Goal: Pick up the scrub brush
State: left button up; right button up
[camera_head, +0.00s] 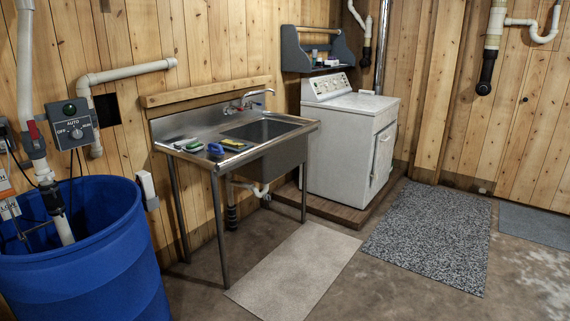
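Several small items lie on the left drainboard of the steel sink (168,138), which stands against the plank wall. One is a blue item (215,149) near the front edge; its shape suggests a scrub brush, but it is too small to be sure. To its left are a green item (194,146) and a whitish item (181,143). To its right, by the basin's edge, is a yellow item (234,143). Neither of my grippers is in view.
A large blue barrel (95,260) stands at the front left. A white washer (340,150) stands right of the sink on a low wooden platform. A beige mat (295,268) and a speckled mat (430,235) lie flat on the floor, which is otherwise mostly clear.

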aim_at(218, 152)
jog(key=i, duration=1.65)
jog(key=i+l+u, duration=0.1)
jog(key=i+u, duration=0.15)
jog(key=i, duration=0.3)
jog(key=i+l+u, duration=0.15)
jog(key=i+u, duration=0.15)
jog(key=i, duration=0.2)
jog(key=i+l+u, duration=0.25)
jog(key=i, duration=0.25)
